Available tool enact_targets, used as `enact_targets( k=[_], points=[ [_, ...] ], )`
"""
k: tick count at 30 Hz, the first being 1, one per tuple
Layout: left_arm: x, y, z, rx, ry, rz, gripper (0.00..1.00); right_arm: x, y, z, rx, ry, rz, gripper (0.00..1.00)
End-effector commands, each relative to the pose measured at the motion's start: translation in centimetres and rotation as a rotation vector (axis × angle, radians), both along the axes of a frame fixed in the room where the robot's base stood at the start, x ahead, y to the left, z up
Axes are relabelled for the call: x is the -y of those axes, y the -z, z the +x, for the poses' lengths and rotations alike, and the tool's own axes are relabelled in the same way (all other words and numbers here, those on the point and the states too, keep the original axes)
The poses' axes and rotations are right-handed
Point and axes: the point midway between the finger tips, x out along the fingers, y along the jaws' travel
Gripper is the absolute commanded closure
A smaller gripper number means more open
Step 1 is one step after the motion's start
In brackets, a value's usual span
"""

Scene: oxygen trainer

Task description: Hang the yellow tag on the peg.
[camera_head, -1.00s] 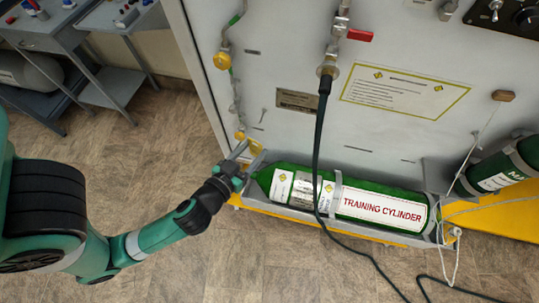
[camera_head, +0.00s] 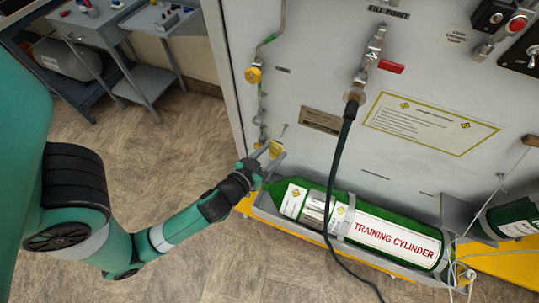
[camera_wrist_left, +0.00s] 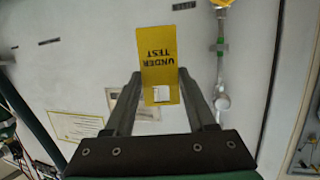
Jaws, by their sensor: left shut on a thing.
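My left gripper (camera_head: 268,154) is shut on the yellow tag (camera_head: 276,148), in front of the grey panel's lower left, above the cylinder's near end. In the left wrist view the tag (camera_wrist_left: 160,52) stands between the fingertips of the gripper (camera_wrist_left: 160,76); its words "UNDER TEST" appear upside down and a small pale patch sits at its lower end. A small thin peg (camera_head: 284,129) sticks out of the panel just above the tag in the head view. The tag appears apart from it. I cannot make out the peg in the wrist view. My right gripper is not in view.
A green training cylinder (camera_head: 340,222) lies in a cradle along the panel's foot. A black hose (camera_head: 335,185) hangs in front of it. A pipe with a yellow-handled valve (camera_head: 254,75) runs left of the peg. Grey carts (camera_head: 115,45) stand at the back left; floor between is clear.

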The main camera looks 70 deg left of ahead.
Motion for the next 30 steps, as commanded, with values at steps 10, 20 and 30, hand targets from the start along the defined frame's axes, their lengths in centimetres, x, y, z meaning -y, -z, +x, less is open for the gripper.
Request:
enact_targets(
  k=[10,20,30],
  points=[
    [-2.0,0.0,1.5,0.001,-0.002,0.0,0.96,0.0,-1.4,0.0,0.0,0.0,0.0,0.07],
    [-3.8,0.2,2.9,0.002,-0.002,0.001,0.96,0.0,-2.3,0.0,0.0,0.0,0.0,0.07],
    [-4.6,1.3,3.6,0.001,-0.001,0.0,0.96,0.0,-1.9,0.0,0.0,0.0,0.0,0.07]
  ],
)
